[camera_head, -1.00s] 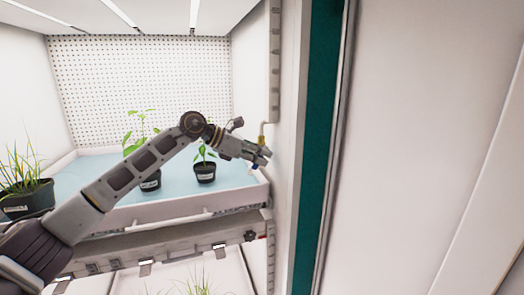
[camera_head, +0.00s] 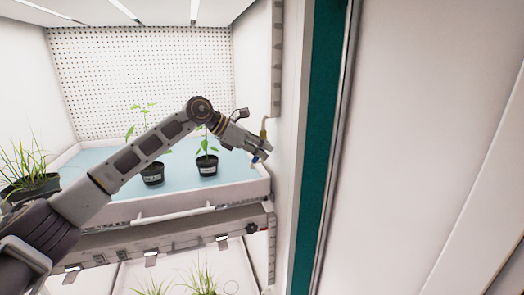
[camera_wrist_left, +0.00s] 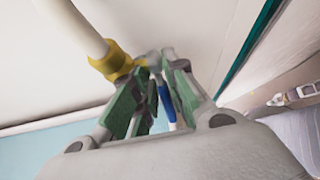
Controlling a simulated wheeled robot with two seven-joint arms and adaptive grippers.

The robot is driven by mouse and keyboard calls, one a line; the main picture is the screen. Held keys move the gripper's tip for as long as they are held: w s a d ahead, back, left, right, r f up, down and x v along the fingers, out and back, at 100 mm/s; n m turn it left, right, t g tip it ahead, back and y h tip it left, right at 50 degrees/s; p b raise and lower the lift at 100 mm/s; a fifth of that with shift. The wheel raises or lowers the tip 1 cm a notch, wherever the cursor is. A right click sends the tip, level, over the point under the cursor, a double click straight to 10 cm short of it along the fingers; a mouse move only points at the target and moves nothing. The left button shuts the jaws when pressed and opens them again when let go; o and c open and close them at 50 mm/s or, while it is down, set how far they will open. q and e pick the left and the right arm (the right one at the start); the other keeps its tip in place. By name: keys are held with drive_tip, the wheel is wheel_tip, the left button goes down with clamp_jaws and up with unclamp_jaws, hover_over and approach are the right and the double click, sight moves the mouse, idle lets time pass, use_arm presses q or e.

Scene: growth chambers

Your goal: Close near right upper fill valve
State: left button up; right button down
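The near right upper fill valve is on the right wall of the upper chamber. Its brass body (camera_head: 263,131) shows just above my left gripper (camera_head: 262,152). In the left wrist view the brass fitting (camera_wrist_left: 113,63) sits on a pale pipe, just beyond and left of the fingertips. The valve's blue handle (camera_wrist_left: 167,101) lies between the green-padded fingers of my left gripper (camera_wrist_left: 160,68), closer to the right finger. The fingers are partly apart, with a narrow gap around the handle; firm contact cannot be made out. A bit of blue (camera_head: 256,159) shows below the gripper. My right gripper is not visible.
A white-rimmed tray (camera_head: 185,212) with blue liner holds potted plants, including a near pot (camera_head: 207,171) behind my forearm and a grassy pot (camera_head: 32,188) at left. A lower chamber with plants (camera_head: 200,280) lies below. The door-frame edge (camera_head: 322,150) stands right of the gripper.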

use_arm(q)
drive_tip(key=shift+o, duration=1.2)
drive_tip(key=shift+f, duration=0.15)
drive_tip(key=shift+s+a+r, duration=0.1)
drive_tip(key=shift+a+r, duration=0.2)
drive_tip(key=shift+a, duration=0.1)
drive_tip(key=v, duration=1.1)
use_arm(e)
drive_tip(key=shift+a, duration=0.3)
